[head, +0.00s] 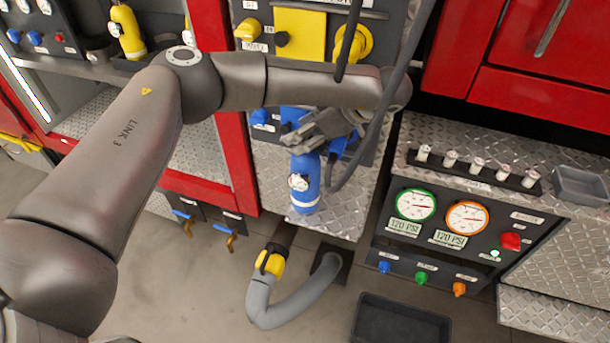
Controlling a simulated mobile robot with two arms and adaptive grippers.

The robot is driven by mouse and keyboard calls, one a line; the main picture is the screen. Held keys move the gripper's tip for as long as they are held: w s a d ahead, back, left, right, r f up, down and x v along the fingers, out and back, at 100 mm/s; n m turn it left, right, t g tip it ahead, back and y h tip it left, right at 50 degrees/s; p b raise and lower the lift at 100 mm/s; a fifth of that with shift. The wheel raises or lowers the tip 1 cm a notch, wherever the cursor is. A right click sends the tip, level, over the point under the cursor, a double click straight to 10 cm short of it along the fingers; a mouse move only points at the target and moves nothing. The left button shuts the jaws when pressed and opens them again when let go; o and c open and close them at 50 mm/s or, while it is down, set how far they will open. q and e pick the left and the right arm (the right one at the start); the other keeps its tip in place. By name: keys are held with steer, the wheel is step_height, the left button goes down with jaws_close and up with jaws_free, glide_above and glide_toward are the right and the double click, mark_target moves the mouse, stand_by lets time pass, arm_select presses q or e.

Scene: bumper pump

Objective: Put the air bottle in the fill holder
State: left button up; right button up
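A blue bottle (305,190) with a white gauge or label hangs upright in front of the diamond-plate panel, at the middle of the head view. My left gripper (303,138) is at its top end, and its fingers overlap the bottle's neck. Whether they close on it or are only in front of it, I cannot tell. A yellow bottle (128,34) of similar shape stands upright in a dark holder (118,62) on the shelf at upper left. Which holder is the fill holder is not clear. My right gripper is out of view.
A black and grey hose runs down past my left wrist. A gauge panel (440,235) with knobs stands at right. A grey hose (290,308) with a yellow coupling (270,262) and a black bin (402,325) are low down. Red cabinet edges (225,130) flank the opening.

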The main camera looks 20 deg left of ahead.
arm_select(q)
steer(key=shift+d, duration=0.1)
steer(key=c, duration=0.3)
jaws_close()
steer(key=shift+r, duration=0.1)
